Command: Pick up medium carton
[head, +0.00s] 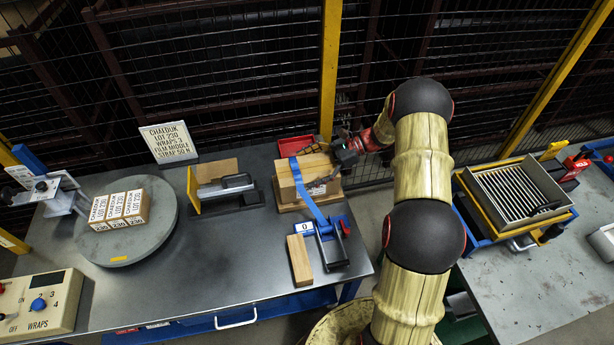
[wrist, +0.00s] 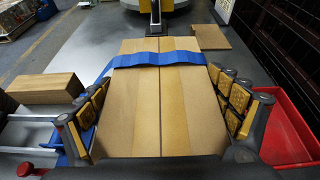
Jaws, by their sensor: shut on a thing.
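The medium carton, a brown box (head: 312,173), stands on a board near the right end of the left table. A blue strap (head: 304,190) runs over it. In the wrist view the carton (wrist: 150,115) fills the middle, with a seam down its top and the blue strap (wrist: 158,59) across its far part. My gripper (head: 338,160) is at the carton's right end in the head view. In the wrist view my gripper (wrist: 162,110) has a padded finger on each side of the carton, shut on it. The finger contacts low on the sides are hidden.
A red tray (head: 296,145) lies close behind the carton, and a strap tool (head: 328,245) and wooden block (head: 299,260) lie in front. A stapler-like sealer (head: 226,188), a turntable (head: 120,262) with small cartons (head: 119,208), and a sign (head: 169,143) stand left. Wire fencing rises behind.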

